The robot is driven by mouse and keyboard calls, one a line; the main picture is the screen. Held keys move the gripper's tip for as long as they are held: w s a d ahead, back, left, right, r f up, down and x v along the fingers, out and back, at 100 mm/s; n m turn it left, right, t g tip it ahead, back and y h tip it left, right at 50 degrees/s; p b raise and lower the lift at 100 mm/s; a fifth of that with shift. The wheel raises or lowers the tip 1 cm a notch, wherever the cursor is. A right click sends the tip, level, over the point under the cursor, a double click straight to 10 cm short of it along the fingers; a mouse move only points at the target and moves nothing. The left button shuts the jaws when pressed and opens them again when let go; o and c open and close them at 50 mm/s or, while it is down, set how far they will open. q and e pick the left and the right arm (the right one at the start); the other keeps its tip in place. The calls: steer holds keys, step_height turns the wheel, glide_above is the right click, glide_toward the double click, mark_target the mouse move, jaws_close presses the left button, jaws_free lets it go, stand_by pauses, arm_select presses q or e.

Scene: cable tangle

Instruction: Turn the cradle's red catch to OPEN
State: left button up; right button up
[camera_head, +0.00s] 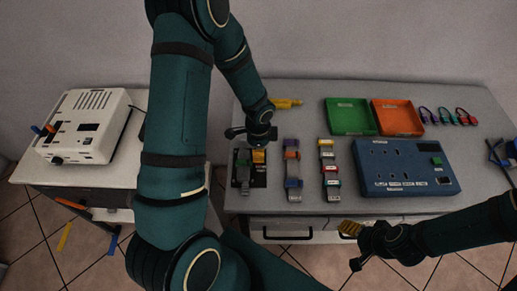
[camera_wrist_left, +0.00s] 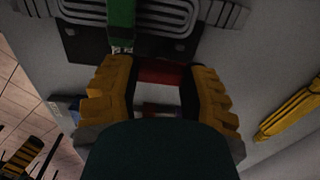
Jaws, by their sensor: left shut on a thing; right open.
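The cradle (camera_head: 244,184) is a dark plate near the left end of the grey table, holding a grey piece with a green part. In the left wrist view the dark cradle plate (camera_wrist_left: 185,48) shows at the top with the green part (camera_wrist_left: 121,20). My left gripper (camera_head: 259,156) is over the cradle's right side, pointing down. In the left wrist view, its yellow fingers (camera_wrist_left: 160,78) are on both sides of the red catch (camera_wrist_left: 160,72), shut on it. The catch is hidden in the head view, and its markings cannot be read. My right gripper (camera_head: 350,228) is open and empty at the table's front edge.
Two strips with coloured parts (camera_head: 292,170) (camera_head: 330,170) lie right of the cradle. Beyond are a blue socket box (camera_head: 408,188), a green tray (camera_head: 349,131) and an orange tray (camera_head: 397,132). A yellow object (camera_head: 287,103) lies behind. A white device (camera_head: 84,142) stands left.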

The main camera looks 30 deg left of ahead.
arm_select(q)
steer(key=shift+s, duration=0.1)
stand_by(0.4)
steer(key=o, duration=1.2)
step_height(320, 180, up, 12)
steer(key=shift+f, duration=0.1)
